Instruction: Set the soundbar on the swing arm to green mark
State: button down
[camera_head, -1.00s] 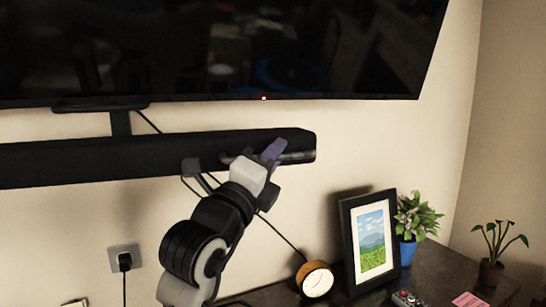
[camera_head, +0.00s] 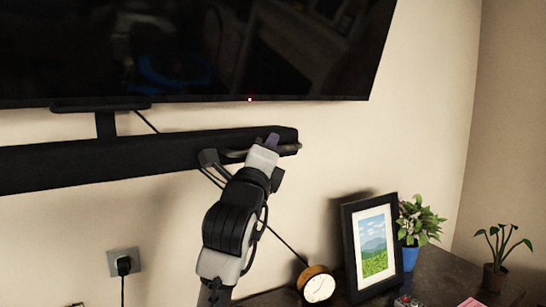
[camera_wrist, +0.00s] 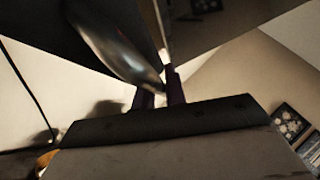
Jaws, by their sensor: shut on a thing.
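The long black soundbar (camera_head: 120,158) hangs below the large TV (camera_head: 200,50), joined to it by a short bracket (camera_head: 106,124). A grey bar-like handle (camera_head: 290,149) runs along the soundbar's right end. My gripper (camera_head: 271,140), with purple fingers, is at this end and shut on the handle. In the wrist view, the dark shiny handle (camera_wrist: 112,45) reaches down to my fingers (camera_wrist: 160,92); the exact contact is partly hidden. The swing arm itself is not clearly visible, and I see no green mark.
Below right, a dark desk (camera_head: 440,272) holds a round clock (camera_head: 318,287), a picture frame (camera_head: 372,245) and a plant in a blue pot (camera_head: 411,252). A cable hangs from the wall socket (camera_head: 123,262). Open wall lies right of the TV.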

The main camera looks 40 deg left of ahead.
jog(key=shift+w+a+f, duration=0.1)
jog(key=shift+a+f, duration=0.15)
jog(key=shift+f, duration=0.1)
jog(key=c, duration=1.5)
grip_release()
jog(key=shift+d, duration=0.1)
jog(key=shift+o, duration=0.2)
jog(key=b+v, duration=0.5)
jog(key=v, duration=0.9)
jog(key=shift+d+r, duration=0.15)
jog(key=shift+r, duration=0.1)
